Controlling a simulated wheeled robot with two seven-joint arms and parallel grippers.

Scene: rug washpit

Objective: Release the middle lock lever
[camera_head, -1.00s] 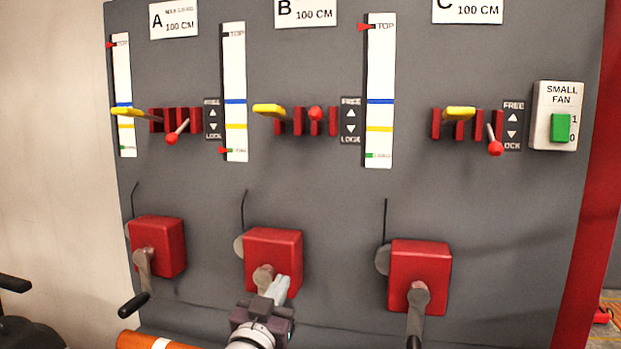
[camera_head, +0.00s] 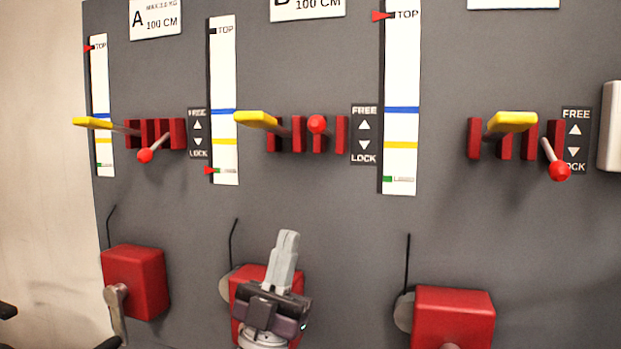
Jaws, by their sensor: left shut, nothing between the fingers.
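The middle lock lever is the red ball knob (camera_head: 317,124) in front of the red slotted block (camera_head: 341,135) under sign B (camera_head: 307,8). Its ball faces me and hides its rod. A FREE/LOCK plate (camera_head: 364,135) is just right of it, with FREE at the top and LOCK at the bottom. My left gripper (camera_head: 287,236) is shut and empty, fingers pointing up, below the lever and apart from it. It is in front of the middle red crank box (camera_head: 243,290) and hides much of it. My right gripper is out of view.
The left lever knob (camera_head: 145,155) and right lever knob (camera_head: 559,170) hang low. Yellow handles (camera_head: 257,119) stick out beside the blocks. Red crank boxes (camera_head: 137,281) (camera_head: 455,305) stand left and right below. The grey panel between gripper and middle lever is clear.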

